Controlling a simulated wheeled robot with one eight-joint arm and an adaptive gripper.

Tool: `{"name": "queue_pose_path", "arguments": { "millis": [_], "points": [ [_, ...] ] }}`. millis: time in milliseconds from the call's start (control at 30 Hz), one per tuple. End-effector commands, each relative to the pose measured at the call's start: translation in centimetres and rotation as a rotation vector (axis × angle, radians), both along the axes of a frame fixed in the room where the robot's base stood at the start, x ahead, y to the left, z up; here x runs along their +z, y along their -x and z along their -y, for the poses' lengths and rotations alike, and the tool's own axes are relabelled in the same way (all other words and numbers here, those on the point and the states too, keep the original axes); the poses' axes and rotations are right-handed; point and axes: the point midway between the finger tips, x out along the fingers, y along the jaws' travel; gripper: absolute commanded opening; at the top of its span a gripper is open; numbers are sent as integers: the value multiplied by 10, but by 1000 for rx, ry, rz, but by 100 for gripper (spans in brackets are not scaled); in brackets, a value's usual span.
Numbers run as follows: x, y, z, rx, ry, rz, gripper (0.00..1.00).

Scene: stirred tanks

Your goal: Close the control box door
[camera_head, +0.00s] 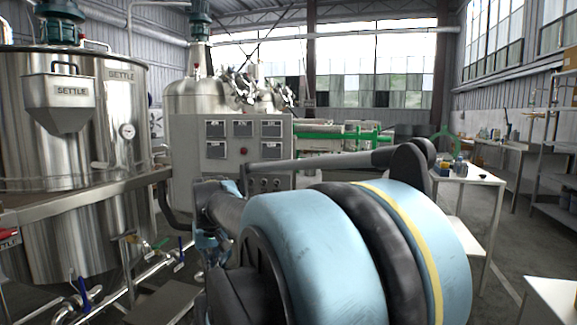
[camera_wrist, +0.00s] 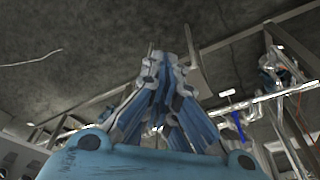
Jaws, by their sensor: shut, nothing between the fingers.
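A large steel settling tank (camera_head: 50,120) stands at the left, with a metal ledge (camera_head: 80,195) and low pipes with valves (camera_head: 130,285). A blue valve handle (camera_wrist: 238,126) shows at the right of the wrist view. White tables (camera_head: 475,175) stand at the right.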

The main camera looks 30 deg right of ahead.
Motion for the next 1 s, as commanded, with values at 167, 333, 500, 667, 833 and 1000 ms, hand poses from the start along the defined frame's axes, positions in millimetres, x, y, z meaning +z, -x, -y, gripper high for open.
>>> {"name": "queue_pose_path", "arguments": {
  "millis": [167, 333, 500, 667, 833, 1000],
  "points": [
    [76, -49, 43, -120, 1, 31, 0],
    [141, -87, 95, -228, 7, 60, 0],
    [202, -115, 158, -336, 16, 89, 0],
    [255, -130, 225, -438, 29, 113, 0],
    [298, -133, 287, -526, 43, 136, 0],
    [323, -131, 326, -576, 54, 149, 0]
  ]
}}
